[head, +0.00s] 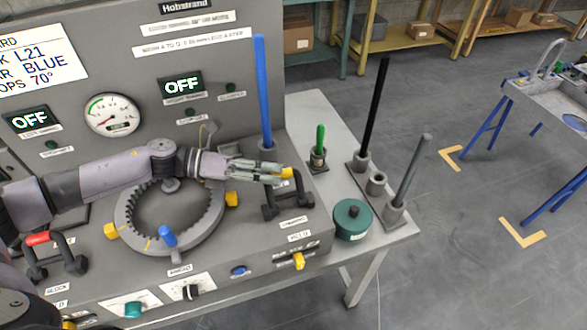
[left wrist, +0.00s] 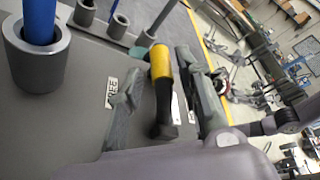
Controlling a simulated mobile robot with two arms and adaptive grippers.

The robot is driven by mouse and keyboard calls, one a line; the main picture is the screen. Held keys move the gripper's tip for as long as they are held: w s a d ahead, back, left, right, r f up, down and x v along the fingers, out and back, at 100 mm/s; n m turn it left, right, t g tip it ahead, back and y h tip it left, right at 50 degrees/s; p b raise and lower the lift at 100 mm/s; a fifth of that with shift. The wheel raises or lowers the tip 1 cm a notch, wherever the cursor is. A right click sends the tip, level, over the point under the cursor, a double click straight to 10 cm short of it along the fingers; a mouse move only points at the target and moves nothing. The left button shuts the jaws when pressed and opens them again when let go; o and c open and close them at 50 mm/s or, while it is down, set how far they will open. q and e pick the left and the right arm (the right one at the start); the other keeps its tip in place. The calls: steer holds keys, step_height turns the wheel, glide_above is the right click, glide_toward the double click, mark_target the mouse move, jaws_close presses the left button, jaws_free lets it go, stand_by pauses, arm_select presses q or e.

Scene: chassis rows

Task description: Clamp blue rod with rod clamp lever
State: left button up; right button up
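The blue rod (head: 262,90) stands upright in a grey round socket (head: 268,149) on the console's right part. In the left wrist view the blue rod (left wrist: 39,22) stands in its socket (left wrist: 36,62) at the upper left. The rod clamp lever (head: 287,173) has a yellow grip and a black arm. In the left wrist view the lever (left wrist: 162,80) lies between my fingers, with a gap visible on the left side. My left gripper (head: 266,171) is open around the lever; whether a finger touches it is unclear. My right gripper is not in view.
A toothed ring (head: 133,230) lies below my left arm. A short green rod (head: 320,138), a black rod (head: 376,105), a grey rod (head: 411,170) and a teal round canister (head: 351,220) stand to the right.

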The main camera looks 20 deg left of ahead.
mark_target(294, 176)
arm_select(q)
steer(key=p+x, duration=0.1)
steer(key=x, duration=0.3)
steer(key=shift+d, duration=0.35)
steer(key=shift+x, duration=0.75)
steer(key=shift+a+f, duration=0.1)
jaws_close()
